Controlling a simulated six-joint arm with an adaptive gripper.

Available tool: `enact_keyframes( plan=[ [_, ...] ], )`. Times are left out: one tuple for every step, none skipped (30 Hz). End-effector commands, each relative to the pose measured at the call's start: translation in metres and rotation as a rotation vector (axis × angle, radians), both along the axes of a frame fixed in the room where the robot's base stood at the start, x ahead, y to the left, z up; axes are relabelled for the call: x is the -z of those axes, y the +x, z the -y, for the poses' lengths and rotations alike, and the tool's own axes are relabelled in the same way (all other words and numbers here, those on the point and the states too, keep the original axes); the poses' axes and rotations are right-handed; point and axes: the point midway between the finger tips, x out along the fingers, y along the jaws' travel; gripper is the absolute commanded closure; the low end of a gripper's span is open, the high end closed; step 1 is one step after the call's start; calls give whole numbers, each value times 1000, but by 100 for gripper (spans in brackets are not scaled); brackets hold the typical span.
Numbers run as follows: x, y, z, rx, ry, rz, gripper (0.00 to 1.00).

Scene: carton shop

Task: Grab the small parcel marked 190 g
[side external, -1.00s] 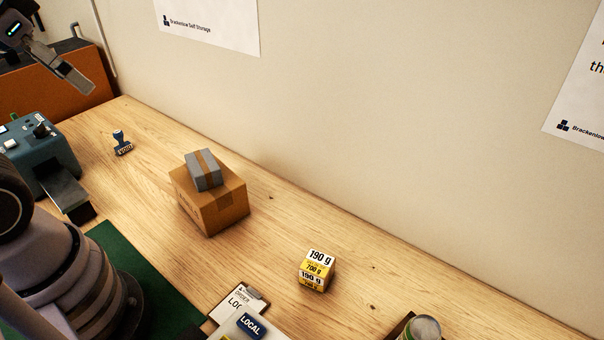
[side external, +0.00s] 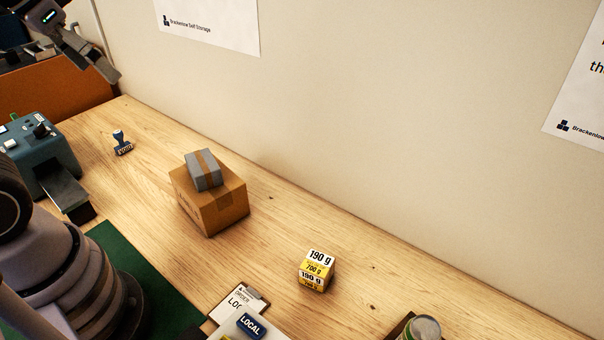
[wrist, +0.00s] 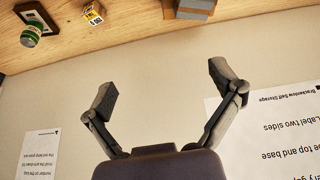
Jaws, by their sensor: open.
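The small parcel marked 190 g (side external: 317,270) is a white and yellow cube on the wooden bench, right of the cardboard box. Its faces also read 700 g on yellow bands. It shows small at the top of the wrist view (wrist: 93,15). My gripper (side external: 112,76) is at the upper left of the side view, above the bench and far from the parcel. In the wrist view my gripper (wrist: 164,86) has its two fingers wide apart with nothing between them.
A brown carton (side external: 212,207) with a grey parcel (side external: 203,170) on top stands mid-bench. A stamp (side external: 121,143), a teal machine (side external: 42,158), a clipboard (side external: 228,302), a blue LOCAL block (side external: 251,326) and a can (side external: 424,328) are around. The wall stands behind. Bench around the marked parcel is clear.

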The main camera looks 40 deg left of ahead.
Motion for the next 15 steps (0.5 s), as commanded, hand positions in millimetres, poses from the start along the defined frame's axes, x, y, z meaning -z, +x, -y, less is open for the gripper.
enact_keyframes(
  plan=[
    [3, 18, 8, 2, -13, -38, 9],
    [6, 29, 14, 0, -22, -56, 9],
    [10, 45, 23, -6, -33, -82, 9],
    [14, 57, 30, -12, -42, -100, 9],
    [19, 69, 38, -17, -48, -119, 9],
    [27, 83, 50, -25, -56, -143, 9],
    [34, 94, 59, -31, -60, -164, 9],
    [42, 104, 68, -37, -65, -182, 9],
    [54, 117, 81, -46, -68, -208, 9],
    [63, 126, 92, -52, -71, -224, 9],
    [74, 134, 102, -58, -71, -244, 9],
    [90, 144, 117, -68, -70, -268, 9],
    [102, 150, 128, -75, -69, -287, 9],
    [116, 156, 139, -82, -67, -303, 9],
    [134, 162, 155, -93, -63, -327, 9]
  ],
)
